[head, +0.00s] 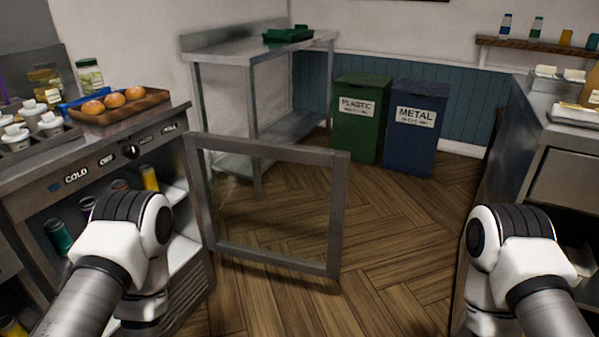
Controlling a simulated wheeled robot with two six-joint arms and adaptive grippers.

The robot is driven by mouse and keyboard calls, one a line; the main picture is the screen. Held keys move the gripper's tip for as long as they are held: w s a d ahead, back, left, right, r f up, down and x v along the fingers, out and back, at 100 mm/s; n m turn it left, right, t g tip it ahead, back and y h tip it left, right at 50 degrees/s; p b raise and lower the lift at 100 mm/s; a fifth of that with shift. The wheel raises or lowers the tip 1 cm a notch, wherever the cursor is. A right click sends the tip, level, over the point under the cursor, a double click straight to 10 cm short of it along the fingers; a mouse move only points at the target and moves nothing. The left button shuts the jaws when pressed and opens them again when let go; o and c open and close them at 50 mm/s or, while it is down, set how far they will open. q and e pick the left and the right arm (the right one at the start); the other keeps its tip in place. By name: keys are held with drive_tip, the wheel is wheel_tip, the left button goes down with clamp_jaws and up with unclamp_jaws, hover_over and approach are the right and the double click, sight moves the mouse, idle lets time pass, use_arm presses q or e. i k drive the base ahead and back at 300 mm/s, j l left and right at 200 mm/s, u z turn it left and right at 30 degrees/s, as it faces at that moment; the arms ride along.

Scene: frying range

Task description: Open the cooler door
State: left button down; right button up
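The cooler (75,180) stands at the left, with a control strip marked COLD and OFF along its upper front. Its glass door (339,215) has a grey frame and stands swung wide open, sticking out to the right from the cooler's far side. Cans and bottles show on the shelves inside, including a yellow can (150,178) and a teal can (58,236). My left arm reaches down in front of the cooler opening, and its gripper is hidden below the wrist. My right arm is at the lower right, apart from the door, and its gripper is also hidden.
A wooden tray (150,110) with buns sits on the cooler top. A steel table (225,57) stands behind the door. Green (361,120) and blue (412,140) recycling bins stand at the back wall. A steel counter (566,178) is at the right. The middle wooden floor is clear.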

sight(195, 141)
drive_tip(key=i+j+z, duration=0.5)
drive_tip(key=j+z, duration=0.2)
drive_tip(key=i+j+z, duration=0.15)
drive_tip(key=j+z, duration=0.25)
